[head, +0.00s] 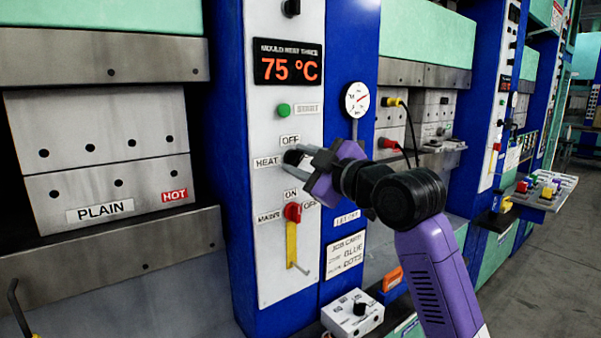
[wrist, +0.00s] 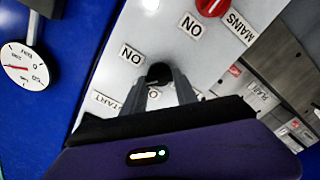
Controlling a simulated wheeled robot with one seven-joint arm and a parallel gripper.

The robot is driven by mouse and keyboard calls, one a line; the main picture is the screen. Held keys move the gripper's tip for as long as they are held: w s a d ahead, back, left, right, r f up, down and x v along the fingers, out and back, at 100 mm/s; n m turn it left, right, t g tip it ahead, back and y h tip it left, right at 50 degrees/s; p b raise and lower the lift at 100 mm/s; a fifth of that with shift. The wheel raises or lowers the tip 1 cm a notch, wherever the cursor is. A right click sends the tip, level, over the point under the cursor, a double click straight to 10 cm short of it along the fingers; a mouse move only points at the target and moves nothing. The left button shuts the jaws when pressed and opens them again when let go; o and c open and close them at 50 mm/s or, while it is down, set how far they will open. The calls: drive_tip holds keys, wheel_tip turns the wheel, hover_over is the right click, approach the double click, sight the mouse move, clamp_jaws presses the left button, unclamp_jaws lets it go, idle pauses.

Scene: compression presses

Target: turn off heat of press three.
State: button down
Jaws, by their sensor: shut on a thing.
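The press panel (head: 260,215) has a display (head: 288,62) reading "MOULD HEAT THREE" and 75 °C. A HEAT label (head: 266,161) sits left of the heat switch, with an OFF label (head: 290,139) above and an ON label (head: 291,193) below. My gripper (head: 299,160) reaches this switch from the right and is shut on it. In the wrist view, the black heat switch (wrist: 159,71) shows between the fingertips of my gripper (wrist: 160,82). The fingers hide much of the switch, so I cannot tell which way it points.
Below is a red MAINS switch (head: 292,211), with a yellow lever (head: 292,243) under it. A green button (head: 284,110) is above. A pressure gauge (head: 356,99) stands to the right. The plain mould (head: 100,207) at left bears a HOT label (head: 174,195). A control box (head: 352,313) is below.

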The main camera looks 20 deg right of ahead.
drive_tip(key=n+b, duration=0.2)
drive_tip(key=n, duration=0.1)
drive_tip(key=n+b, duration=0.1)
drive_tip(key=shift+f+n, duration=0.3)
drive_tip(key=shift+n+b, duration=0.9)
drive_tip(key=shift+n, duration=1)
drive_tip(key=shift+a, duration=0.1)
drive_tip(key=c, duration=1)
unclamp_jaws()
drive_tip(key=shift+o, duration=0.2)
drive_tip(key=shift+r, duration=0.1)
drive_tip(key=v, duration=0.8)
drive_tip(key=shift+b, duration=0.45)
